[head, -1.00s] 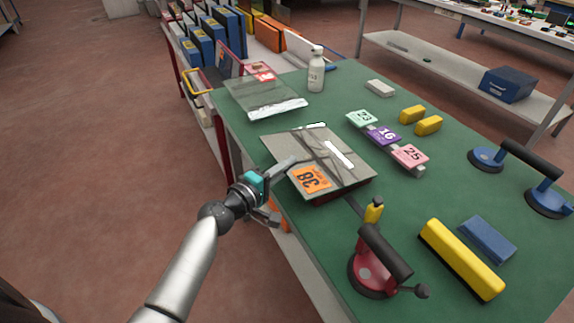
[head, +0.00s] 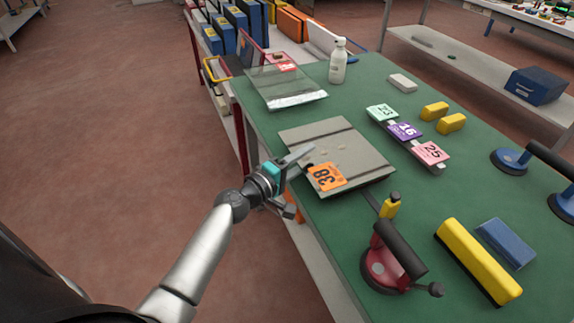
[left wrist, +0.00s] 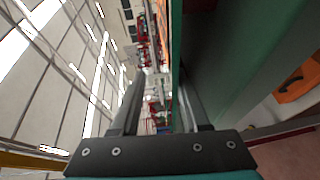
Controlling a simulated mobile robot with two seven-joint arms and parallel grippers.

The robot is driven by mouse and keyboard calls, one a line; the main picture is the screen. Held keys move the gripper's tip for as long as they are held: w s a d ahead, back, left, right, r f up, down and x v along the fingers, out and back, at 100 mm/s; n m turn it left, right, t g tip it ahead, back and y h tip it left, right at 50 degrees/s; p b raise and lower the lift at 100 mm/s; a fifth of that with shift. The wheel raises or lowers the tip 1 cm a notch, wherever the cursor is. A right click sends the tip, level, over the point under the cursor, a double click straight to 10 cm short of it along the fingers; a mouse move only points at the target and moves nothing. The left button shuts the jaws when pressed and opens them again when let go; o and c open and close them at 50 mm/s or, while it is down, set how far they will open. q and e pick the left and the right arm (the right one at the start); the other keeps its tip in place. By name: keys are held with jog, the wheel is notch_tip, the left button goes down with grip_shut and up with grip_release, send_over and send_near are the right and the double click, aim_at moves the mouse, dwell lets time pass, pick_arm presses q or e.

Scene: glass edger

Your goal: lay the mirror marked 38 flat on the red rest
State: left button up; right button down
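The mirror marked 38 (head: 345,150) lies about flat over the green table, its orange tag (head: 325,177) at the near left corner. A little dark shows below its front edge; the red rest cannot be made out clearly beneath it. My left gripper (head: 298,183) is at the mirror's left edge by the tag, with its fingers apart. One finger reaches to the mirror's edge and the other is lower, outside the table. In the left wrist view the fingers (left wrist: 160,105) stand apart with nothing clearly clamped between them. My right gripper is not in view.
A red suction lifter (head: 385,268) and a yellow-handled tool (head: 390,205) stand near the mirror's front. Number tags 23, 16 and 25 (head: 405,130) lie to its right. A glass sheet (head: 283,88) and a white bottle (head: 338,62) are behind it.

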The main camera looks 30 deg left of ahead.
pick_arm(q)
jog(key=shift+s, duration=0.15)
jog(key=b+v, duration=0.1)
jog(key=v, duration=1.3)
jog(key=shift+s+a, duration=0.2)
jog(key=shift+s, duration=0.2)
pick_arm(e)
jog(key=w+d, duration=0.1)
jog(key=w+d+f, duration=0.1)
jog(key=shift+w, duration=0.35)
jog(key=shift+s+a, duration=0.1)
